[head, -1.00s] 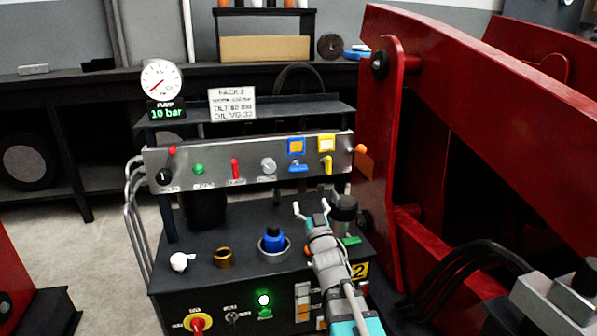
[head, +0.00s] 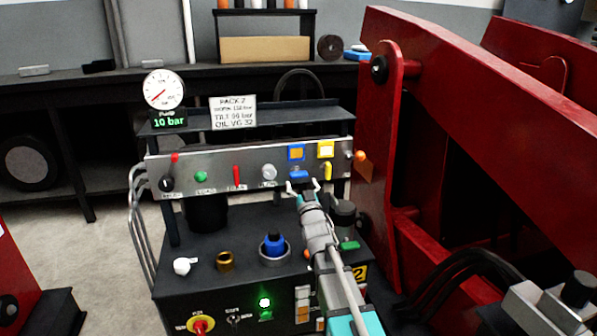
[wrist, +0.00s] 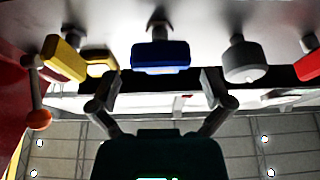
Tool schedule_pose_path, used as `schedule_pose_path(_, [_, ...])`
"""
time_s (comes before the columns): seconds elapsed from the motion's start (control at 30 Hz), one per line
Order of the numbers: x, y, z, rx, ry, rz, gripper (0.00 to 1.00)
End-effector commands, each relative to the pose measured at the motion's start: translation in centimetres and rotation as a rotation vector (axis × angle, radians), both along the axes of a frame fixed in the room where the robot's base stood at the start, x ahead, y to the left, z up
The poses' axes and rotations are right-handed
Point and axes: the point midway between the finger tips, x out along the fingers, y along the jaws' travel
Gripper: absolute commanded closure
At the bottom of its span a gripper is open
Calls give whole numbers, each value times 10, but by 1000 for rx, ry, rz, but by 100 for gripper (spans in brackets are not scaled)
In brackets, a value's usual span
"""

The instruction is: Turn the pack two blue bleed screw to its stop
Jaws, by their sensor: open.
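The blue bleed screw (head: 299,175) is on the front panel of pack two, under a blue square tag. It shows as a wide blue bar on a short stem in the wrist view (wrist: 160,56). My gripper (head: 304,187) is open and empty, right at the panel by this screw. In the wrist view the fingertips (wrist: 159,86) lie to either side of the blue bar, just short of it. I see no contact. In the head view the gripper covers the area just below the screw.
A yellow handle (head: 327,171) and a grey knob (head: 269,172) flank the screw closely. A red lever (head: 236,176) is farther left. A blue knob (head: 274,243) stands on the pack top. A red steel frame (head: 385,150) rises at right. The pressure gauge display (head: 170,122) reads 10 bar.

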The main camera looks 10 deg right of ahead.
Motion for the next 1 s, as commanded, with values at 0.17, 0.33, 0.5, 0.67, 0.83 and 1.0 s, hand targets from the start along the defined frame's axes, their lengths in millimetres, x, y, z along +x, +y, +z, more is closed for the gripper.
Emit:
schedule_pose_path(0.17, [22, 1, 10, 0, 0, 0, 0])
schedule_pose_path(0.33, [30, 2, 13, 1, 0, 0, 0])
schedule_pose_path(0.5, [32, 2, 13, 1, 0, 0, 0])
schedule_pose_path(0.67, [32, 2, 13, 1, 0, 0, 0])
schedule_pose_path(0.83, [32, 2, 13, 1, 0, 0, 22])
schedule_pose_path(1.0, [32, 2, 13, 1, 0, 0, 54])
